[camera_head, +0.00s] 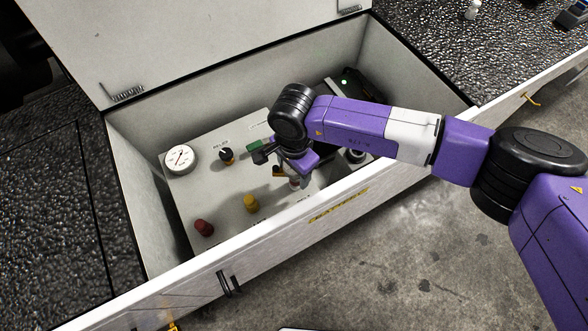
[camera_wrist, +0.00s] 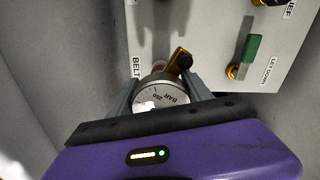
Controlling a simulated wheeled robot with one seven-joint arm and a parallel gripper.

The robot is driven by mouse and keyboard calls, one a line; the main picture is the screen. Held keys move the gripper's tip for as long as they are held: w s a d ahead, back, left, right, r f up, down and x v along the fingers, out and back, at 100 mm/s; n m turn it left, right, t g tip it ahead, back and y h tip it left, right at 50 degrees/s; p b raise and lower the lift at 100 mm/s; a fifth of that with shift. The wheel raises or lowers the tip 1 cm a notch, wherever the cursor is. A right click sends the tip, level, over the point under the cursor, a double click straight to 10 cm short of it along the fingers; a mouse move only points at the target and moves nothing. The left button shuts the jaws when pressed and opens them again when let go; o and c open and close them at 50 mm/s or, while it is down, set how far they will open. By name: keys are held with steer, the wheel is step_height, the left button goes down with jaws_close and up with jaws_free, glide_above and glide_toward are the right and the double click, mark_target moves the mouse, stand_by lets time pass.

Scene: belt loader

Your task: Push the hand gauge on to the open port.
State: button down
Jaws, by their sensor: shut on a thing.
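The hand gauge (camera_wrist: 160,97) is a round silver dial with a white face marked BAR, seen between the two fingers in the wrist view. My gripper (camera_wrist: 161,85) is shut on it; in the head view my gripper (camera_head: 291,176) is over the right part of the panel inside the box. A small reddish part (camera_wrist: 158,67) shows just beyond the gauge, near the label BELT. A brass and black piece (camera_wrist: 179,63) sits beside it. The gauge hides the open port, so I cannot tell whether they touch.
The light panel (camera_head: 225,190) carries a fixed dial (camera_head: 181,159), a black relief knob (camera_head: 226,154), a green let-down handle (camera_wrist: 252,48), a yellow cap (camera_head: 250,203) and a red cap (camera_head: 204,228). The box's front wall (camera_head: 300,218) rises close to my gripper. The lid (camera_head: 200,40) stands open.

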steer(key=shift+f+b, duration=0.45)
steer(key=shift+f, duration=0.2)
steer(key=shift+c, duration=1.9)
jaws_free()
steer(key=shift+r, duration=0.1)
steer(key=shift+r, duration=3.85)
